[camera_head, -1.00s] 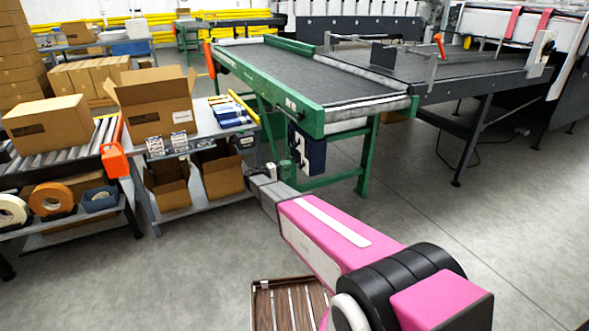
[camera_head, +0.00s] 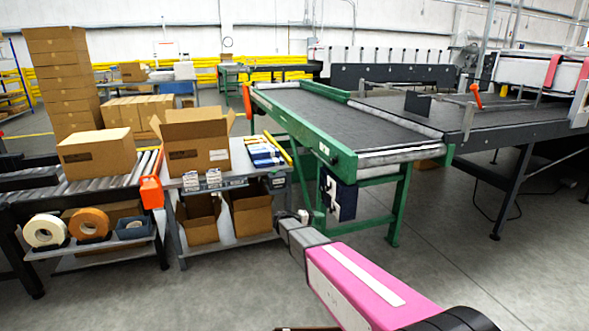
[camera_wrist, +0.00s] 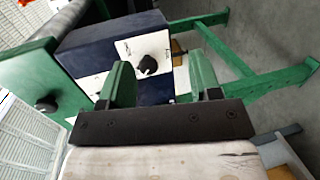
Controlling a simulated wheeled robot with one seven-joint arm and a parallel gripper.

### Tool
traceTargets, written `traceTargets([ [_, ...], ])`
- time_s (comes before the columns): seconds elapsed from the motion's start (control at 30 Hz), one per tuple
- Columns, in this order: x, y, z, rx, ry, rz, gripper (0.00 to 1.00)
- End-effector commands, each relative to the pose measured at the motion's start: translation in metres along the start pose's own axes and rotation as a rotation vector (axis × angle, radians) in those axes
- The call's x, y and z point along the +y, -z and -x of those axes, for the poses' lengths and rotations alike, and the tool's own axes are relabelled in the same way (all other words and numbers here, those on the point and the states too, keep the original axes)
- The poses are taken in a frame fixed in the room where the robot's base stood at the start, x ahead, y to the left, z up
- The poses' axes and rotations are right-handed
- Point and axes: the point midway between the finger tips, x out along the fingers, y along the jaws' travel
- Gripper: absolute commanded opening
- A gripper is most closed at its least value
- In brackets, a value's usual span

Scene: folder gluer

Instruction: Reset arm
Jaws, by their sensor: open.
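My pink and grey arm reaches from the bottom right toward the workbench in the head view. My gripper (camera_wrist: 160,84) shows in the wrist view with its two green fingers apart and nothing between them. Beyond the fingers is a dark blue control box (camera_wrist: 95,55) with a white panel and a black knob. The box hangs under the green-framed conveyor (camera_head: 350,110), and it also shows in the head view (camera_head: 338,195). In the head view the gripper end is small, beside the bench's right end, and its fingers are not clear there.
A grey workbench (camera_head: 235,173) holds an open carton (camera_head: 195,145), small packs and blue-white flat packs (camera_head: 265,155). A roller table (camera_head: 75,185) with a closed carton (camera_head: 97,153) stands at left. Open floor (camera_head: 440,270) lies right of my arm.

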Motion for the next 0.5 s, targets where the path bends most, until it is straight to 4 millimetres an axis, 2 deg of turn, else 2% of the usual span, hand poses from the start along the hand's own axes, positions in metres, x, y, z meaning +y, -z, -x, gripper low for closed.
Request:
traceTargets([
  [0.03,0.003,-0.030,-0.011,-0.024,0.071,0.004,0.58],
  [0.1,-0.001,-0.061,-0.023,-0.054,0.185,0.011,0.58],
  [0.27,-0.009,-0.134,-0.039,-0.112,0.472,0.005,0.58],
  [0.37,-0.013,-0.177,-0.039,-0.134,0.659,-0.017,0.58],
  [0.5,-0.015,-0.233,-0.028,-0.150,0.915,-0.071,0.58],
])
